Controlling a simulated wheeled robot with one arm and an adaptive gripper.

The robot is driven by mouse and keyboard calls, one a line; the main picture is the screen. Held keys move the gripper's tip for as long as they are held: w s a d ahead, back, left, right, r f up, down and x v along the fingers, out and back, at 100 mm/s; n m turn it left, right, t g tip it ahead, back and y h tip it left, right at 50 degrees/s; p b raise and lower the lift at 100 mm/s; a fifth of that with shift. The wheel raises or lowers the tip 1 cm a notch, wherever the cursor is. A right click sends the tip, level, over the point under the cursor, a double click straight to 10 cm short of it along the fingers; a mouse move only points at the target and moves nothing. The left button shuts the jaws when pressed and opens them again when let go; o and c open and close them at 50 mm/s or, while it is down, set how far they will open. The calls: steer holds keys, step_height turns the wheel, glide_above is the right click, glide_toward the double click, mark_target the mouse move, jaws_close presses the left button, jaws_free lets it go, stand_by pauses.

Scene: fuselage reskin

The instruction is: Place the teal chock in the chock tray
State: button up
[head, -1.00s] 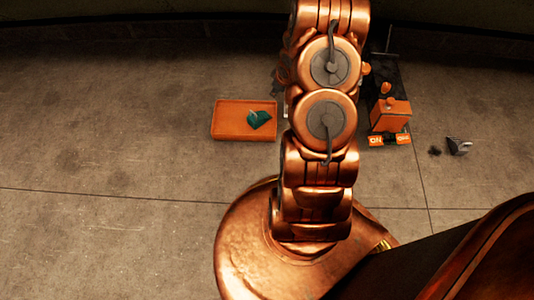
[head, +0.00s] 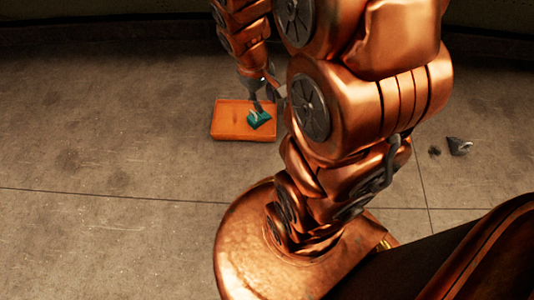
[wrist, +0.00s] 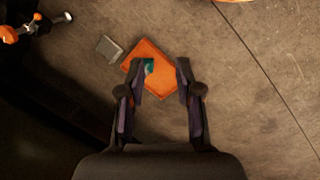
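The teal chock (head: 259,119) lies inside the shallow orange chock tray (head: 229,121), toward its right side, in the head view. In the wrist view the chock (wrist: 149,66) shows partly behind the left finger, over the orange tray (wrist: 165,83).
A grey block (wrist: 108,48) lies beside the tray in the wrist view. An orange and metal item (wrist: 28,28) is at upper left. A grey piece (head: 459,146) lies on the floor at right. The concrete floor left of the tray is clear.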

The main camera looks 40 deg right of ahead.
steer(key=s+a+r+g+y, duration=0.1)
steer(key=s+a+r, duration=0.2)
steer(key=s+a, duration=0.3)
steer(key=s+a+r+g, duration=0.1)
steer(key=s+a+r, duration=0.3)
steer(key=s, duration=0.6)
steer(key=shift+s+a+r+g+y, duration=0.25)
steer(key=shift+a+g+y, duration=0.15)
steer(key=shift+a, duration=0.65)
